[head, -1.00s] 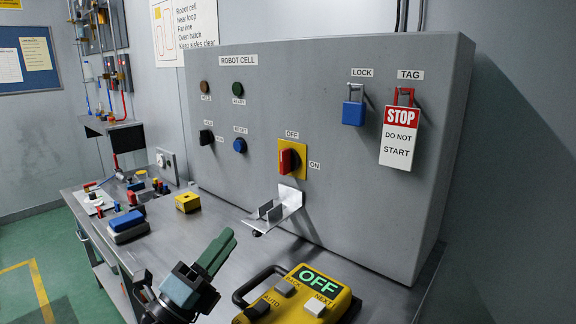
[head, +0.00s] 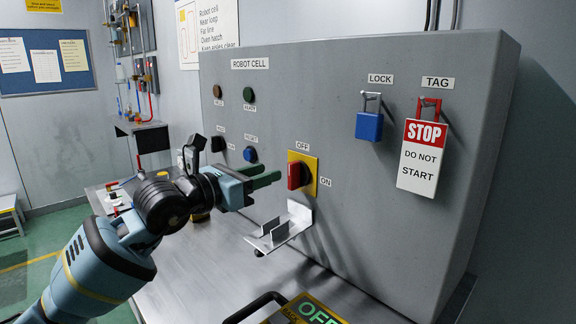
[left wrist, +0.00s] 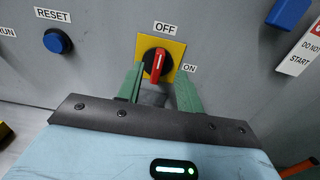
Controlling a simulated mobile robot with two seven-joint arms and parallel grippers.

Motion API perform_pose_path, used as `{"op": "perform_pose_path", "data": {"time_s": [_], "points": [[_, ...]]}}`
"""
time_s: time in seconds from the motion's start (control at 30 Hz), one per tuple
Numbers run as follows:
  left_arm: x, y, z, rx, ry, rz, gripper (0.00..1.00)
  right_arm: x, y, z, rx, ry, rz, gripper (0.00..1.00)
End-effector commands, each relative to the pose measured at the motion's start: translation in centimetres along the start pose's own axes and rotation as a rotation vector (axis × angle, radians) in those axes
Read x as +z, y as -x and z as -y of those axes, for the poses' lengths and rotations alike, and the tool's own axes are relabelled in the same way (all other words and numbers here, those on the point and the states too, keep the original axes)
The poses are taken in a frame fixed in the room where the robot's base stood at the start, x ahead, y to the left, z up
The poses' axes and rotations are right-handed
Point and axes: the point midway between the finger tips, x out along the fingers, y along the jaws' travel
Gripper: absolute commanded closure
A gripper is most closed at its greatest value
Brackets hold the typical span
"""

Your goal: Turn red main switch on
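The red main switch (head: 296,176) sits on a yellow plate on the grey ROBOT CELL panel. Its handle stands roughly upright, in line with the OFF label above it; ON is to the right. In the left wrist view the red handle (left wrist: 157,64) shows between and just beyond the green fingertips. My left gripper (head: 272,180) points at the switch from the left, close to it; it also shows in the left wrist view (left wrist: 159,80) with its fingers apart and nothing held. Whether a finger touches the handle, I cannot tell. My right gripper is out of view.
A metal bracket (head: 279,232) juts out below the switch. A blue padlock (head: 369,125) and a STOP tag (head: 422,160) hang on the panel to the right. A blue reset button (left wrist: 57,41) is left of the switch. A yellow OFF pendant (head: 306,312) lies in front.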

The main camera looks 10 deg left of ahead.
Motion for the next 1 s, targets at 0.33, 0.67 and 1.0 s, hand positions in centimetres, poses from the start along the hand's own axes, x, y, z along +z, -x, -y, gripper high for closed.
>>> {"op": "perform_pose_path", "data": {"time_s": [0.33,0.67,1.0], "points": [[0.2,-4.8,0.1,-0.002,0.0,0.003,0.64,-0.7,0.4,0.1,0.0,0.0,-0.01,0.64],[0.1,-7.0,0.1,-0.002,0.001,0.002,0.64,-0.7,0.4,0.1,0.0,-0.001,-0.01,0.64],[0.1,-7.0,0.1,-0.002,0.001,0.002,0.74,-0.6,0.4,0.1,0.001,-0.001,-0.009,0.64]]}}
